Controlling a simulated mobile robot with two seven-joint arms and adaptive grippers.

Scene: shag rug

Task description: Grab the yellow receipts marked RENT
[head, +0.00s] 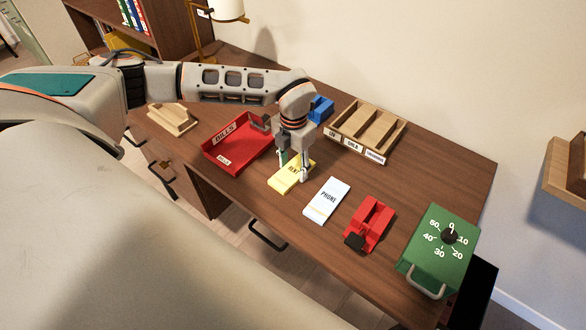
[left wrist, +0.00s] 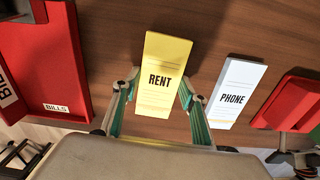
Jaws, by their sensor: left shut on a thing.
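The yellow receipts (head: 284,184) marked RENT are on the brown desk, between the red BILLS tray and the white PHONE slips. In the left wrist view the yellow receipts (left wrist: 165,55) lie between the two fingers, label facing up. My left gripper (head: 294,169) points down over them and is shut on their two long sides. In the left wrist view the fingers (left wrist: 160,86) flank the RENT label. I cannot tell whether the receipts are raised off the desk. My right gripper is not in view.
The red BILLS tray (head: 216,158) is left of the receipts. White PHONE slips (head: 327,200), a red device (head: 371,222) and a green timer box (head: 440,245) lie to the right. A wooden sorter (head: 393,134) and a blue item (head: 321,108) stand behind.

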